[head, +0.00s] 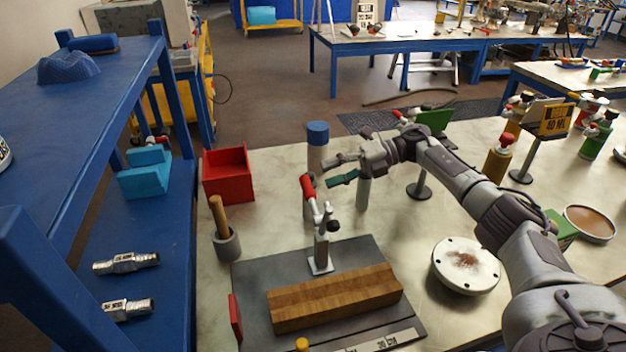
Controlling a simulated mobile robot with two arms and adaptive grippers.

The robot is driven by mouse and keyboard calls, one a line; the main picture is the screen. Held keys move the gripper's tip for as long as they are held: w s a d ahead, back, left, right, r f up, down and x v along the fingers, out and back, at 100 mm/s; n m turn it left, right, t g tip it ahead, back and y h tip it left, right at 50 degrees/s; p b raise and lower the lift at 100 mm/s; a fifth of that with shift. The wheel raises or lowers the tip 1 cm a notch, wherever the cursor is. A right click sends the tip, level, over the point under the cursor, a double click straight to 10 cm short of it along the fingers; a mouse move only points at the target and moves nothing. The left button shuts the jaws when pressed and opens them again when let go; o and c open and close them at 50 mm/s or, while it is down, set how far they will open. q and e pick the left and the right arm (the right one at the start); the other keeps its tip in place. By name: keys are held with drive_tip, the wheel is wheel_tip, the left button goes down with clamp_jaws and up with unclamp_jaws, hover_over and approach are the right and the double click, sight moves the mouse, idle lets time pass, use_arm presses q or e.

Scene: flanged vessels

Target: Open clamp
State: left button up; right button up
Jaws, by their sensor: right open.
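A toggle clamp (321,236) with a red-tipped handle (307,187) stands at the back edge of a dark grey plate (255,285). Its handle points up, and its dark pad is to the right of the post. A wooden block (335,297) lies on the plate in front of the clamp; the pad looks raised above it. My right gripper (338,171) reaches in from the right, open and empty, just above and to the right of the red handle. It looks apart from the handle, though the depth is hard to judge. My left gripper is not in view.
A red bin (228,176), a mortar with pestle (226,241) and a blue-capped cylinder (317,145) stand left of and behind the clamp. A white flanged disc (466,265) lies to the right. A blue shelf (168,240) borders the table's left side.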

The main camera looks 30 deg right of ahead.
drive_tip(key=v, duration=0.5)
idle(0.4)
